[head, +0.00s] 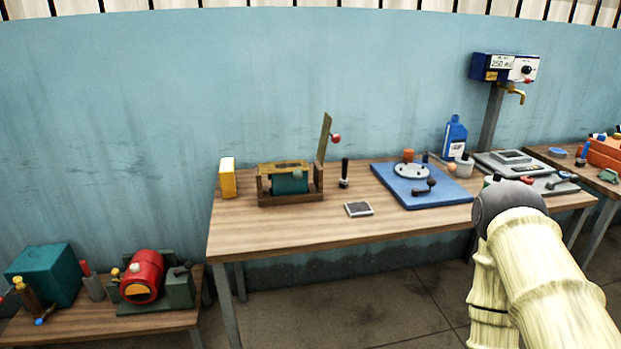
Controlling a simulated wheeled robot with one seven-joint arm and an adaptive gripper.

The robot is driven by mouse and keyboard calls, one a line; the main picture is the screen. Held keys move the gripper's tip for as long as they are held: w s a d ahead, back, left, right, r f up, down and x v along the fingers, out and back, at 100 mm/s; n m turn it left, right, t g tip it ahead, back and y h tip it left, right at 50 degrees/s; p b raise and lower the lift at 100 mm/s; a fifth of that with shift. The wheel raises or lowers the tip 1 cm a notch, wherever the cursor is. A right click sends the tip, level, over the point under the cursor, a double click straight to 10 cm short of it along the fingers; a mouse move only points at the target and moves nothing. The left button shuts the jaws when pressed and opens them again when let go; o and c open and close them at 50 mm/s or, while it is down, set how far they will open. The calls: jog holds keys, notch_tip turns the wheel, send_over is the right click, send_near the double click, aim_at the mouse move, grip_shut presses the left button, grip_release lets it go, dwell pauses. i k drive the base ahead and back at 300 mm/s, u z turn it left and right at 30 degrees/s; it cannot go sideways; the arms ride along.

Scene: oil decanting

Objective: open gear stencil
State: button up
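On the middle table, a thin brass-coloured plate (325,138) stands nearly upright, leaning slightly, at the right end of a wooden frame (291,198). A red knob (336,138) sticks out from its right side. It looks like a raised, hinged stencil; a gear pattern cannot be made out. The frame holds a teal block (290,183) under a brass-coloured top piece (283,168). My pale arm comes in at the lower right, well apart from the frame. My gripper is not visible.
A yellow box (227,178), black-handled stamp (344,173) and grey pad (358,209) surround the frame. A blue board (415,197) lies to the right, with a blue bottle (455,137) and dispenser (505,68) behind. The table's front left is clear. A lower table (110,329) stands left.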

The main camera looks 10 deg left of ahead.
aim_at(296, 166)
jog(key=z, duration=0.95)
jog(key=i, duration=0.6)
jog(key=u, duration=0.6)
